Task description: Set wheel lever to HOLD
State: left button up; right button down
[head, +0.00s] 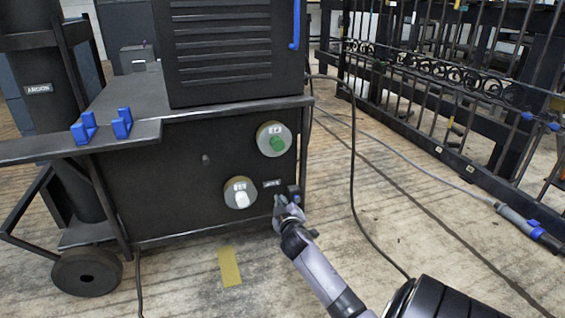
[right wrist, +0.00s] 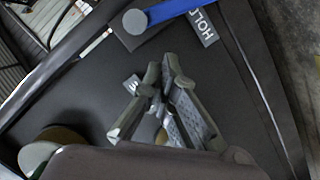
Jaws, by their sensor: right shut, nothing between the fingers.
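The wheel lever (right wrist: 175,11) is a blue bar on a round grey pivot (right wrist: 136,21) at the top of the right wrist view. A white label reading HOLD (right wrist: 204,27) sits beside the bar. In the head view, a small dark and blue part (head: 294,193) shows low on the right side of the black cabinet, just above my right gripper (head: 285,205). In the right wrist view my right gripper (right wrist: 163,75) is shut and empty, its fingertips below the lever and apart from it. My left gripper is out of view.
The cabinet front (head: 170,165) carries a green knob (head: 277,143) and a white knob (head: 241,197) on round plates. A black cable (head: 352,190) hangs right of it. A gas cylinder (head: 38,100) stands left, a metal gate (head: 450,90) right. Wooden floor between is mostly open.

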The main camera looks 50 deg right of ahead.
notch_tip(320, 180, up, 2)
jog(key=shift+r, duration=0.15)
jog(key=shift+s, duration=0.1)
dwell(0.5)
